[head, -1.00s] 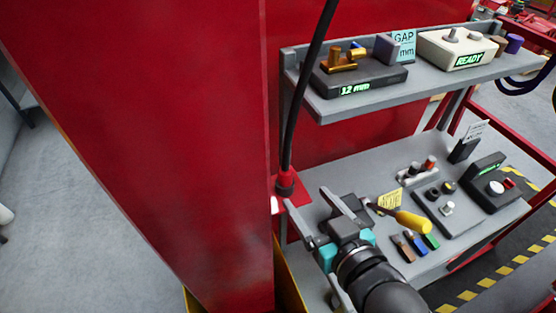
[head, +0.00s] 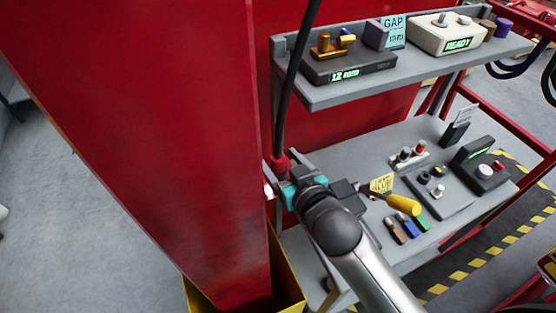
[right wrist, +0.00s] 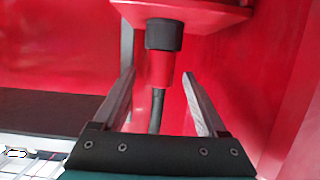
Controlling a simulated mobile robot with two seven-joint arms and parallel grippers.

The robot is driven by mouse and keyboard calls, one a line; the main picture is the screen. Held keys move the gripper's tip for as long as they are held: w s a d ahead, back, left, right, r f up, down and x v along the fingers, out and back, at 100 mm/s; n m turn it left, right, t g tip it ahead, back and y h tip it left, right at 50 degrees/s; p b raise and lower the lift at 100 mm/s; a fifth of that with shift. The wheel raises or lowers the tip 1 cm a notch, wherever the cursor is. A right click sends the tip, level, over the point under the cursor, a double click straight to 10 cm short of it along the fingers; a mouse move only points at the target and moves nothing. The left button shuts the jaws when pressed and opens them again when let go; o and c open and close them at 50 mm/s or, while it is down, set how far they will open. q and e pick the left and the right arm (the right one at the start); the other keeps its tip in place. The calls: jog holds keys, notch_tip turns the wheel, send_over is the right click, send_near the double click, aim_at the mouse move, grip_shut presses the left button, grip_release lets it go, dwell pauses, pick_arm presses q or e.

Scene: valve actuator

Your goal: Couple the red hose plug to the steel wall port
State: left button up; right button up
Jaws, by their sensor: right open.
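The red hose plug (head: 280,164) is on the end of a black hose (head: 290,90), against the red column's right side. In the right wrist view the plug (right wrist: 159,68) has a black collar and sits against a red bracket (right wrist: 195,14); the hose runs off the other end. My right gripper (head: 282,175) is open, its fingers (right wrist: 159,78) on either side of the plug, with gaps visible on both sides. My right wrist hides the plug's lower part in the head view. I cannot make out the steel wall port. My left gripper is out of view.
A grey upper shelf (head: 420,76) holds a black "12 mm" gauge (head: 347,66) and a white "READY" box (head: 447,35). A yellow bin (head: 288,280) stands below.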

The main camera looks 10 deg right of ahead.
jog(key=shift+x, duration=2.25)
jog(key=shift+r, duration=0.1)
grip_shut()
